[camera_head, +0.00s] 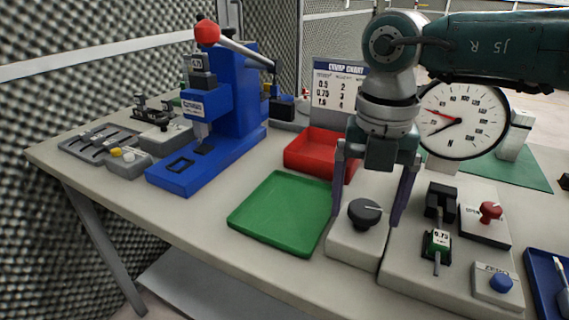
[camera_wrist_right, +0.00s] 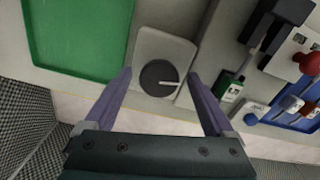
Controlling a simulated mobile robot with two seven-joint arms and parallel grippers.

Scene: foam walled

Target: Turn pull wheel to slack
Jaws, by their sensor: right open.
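The pull wheel is a dark round knob (camera_head: 365,212) with a pale pointer line, set on a light grey block (camera_head: 345,240) near the front of the table. In the head view its pointer line points right. The knob also shows in the right wrist view (camera_wrist_right: 159,78), between the fingers. My right gripper (camera_head: 366,218) comes down from above with its two purple fingers spread, one on each side of the knob. It is open and holds nothing. Whether a finger touches the block I cannot tell. My left gripper is not in view.
A green tray (camera_head: 278,212) lies left of the block, with a red tray (camera_head: 312,150) behind it. A blue press (camera_head: 232,90) stands at left. Right are a tester base with a 0.75 tag (camera_head: 438,240), a red knob (camera_head: 490,210), a blue button (camera_head: 500,283) and a dial gauge (camera_head: 462,121).

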